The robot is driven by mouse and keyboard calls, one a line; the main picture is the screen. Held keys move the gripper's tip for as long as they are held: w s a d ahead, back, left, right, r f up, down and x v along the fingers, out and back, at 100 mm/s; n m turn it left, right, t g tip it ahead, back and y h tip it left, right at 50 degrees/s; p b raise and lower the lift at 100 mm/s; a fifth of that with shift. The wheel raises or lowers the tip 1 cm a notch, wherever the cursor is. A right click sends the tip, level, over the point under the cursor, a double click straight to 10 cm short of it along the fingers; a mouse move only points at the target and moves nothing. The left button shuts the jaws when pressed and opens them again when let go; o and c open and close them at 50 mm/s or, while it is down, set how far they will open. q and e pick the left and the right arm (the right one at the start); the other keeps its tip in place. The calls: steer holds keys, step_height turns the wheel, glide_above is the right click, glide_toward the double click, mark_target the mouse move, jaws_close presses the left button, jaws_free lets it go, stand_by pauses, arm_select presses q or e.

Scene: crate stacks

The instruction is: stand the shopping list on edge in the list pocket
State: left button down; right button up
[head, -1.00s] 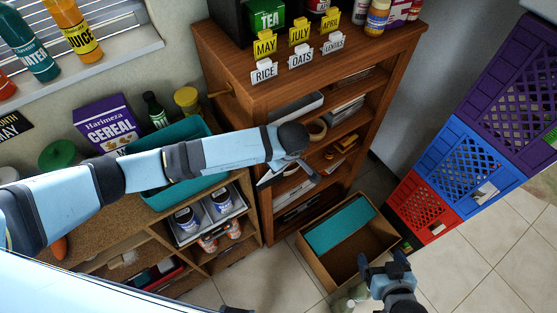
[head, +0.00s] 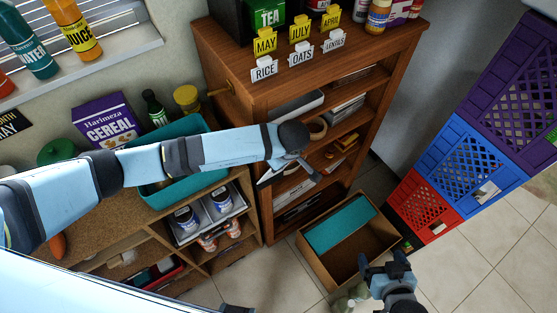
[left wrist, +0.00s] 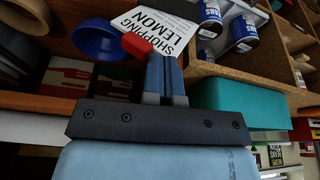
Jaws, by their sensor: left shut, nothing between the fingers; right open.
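The shopping list, a white card with black print reading SHOPPING and LEMON (left wrist: 152,30), shows at the top of the left wrist view, just beyond the fingertips. My left gripper (left wrist: 165,58) is shut and empty, its fingers close together. Whether they touch the card I cannot tell. In the head view my left gripper (head: 300,168) is in front of the brown shelf unit. A white patch beside it may be the list. My right gripper (head: 387,260) is open and empty by the floor box. I cannot make out the list pocket.
A small red block (left wrist: 136,45) and a blue bowl (left wrist: 97,38) are close to my left fingers. A cardboard box (head: 377,247) with a teal piece stands on the floor. Stacked crates (head: 470,155) stand at the right. A teal bin (head: 193,128) is behind my left arm.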

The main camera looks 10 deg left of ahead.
arm_select(q)
steer(key=b+v, duration=0.2)
steer(key=v, duration=1.3)
steer(key=shift+a+r, duration=0.15)
steer(key=shift+r, duration=0.25)
steer(key=shift+w, duration=0.1)
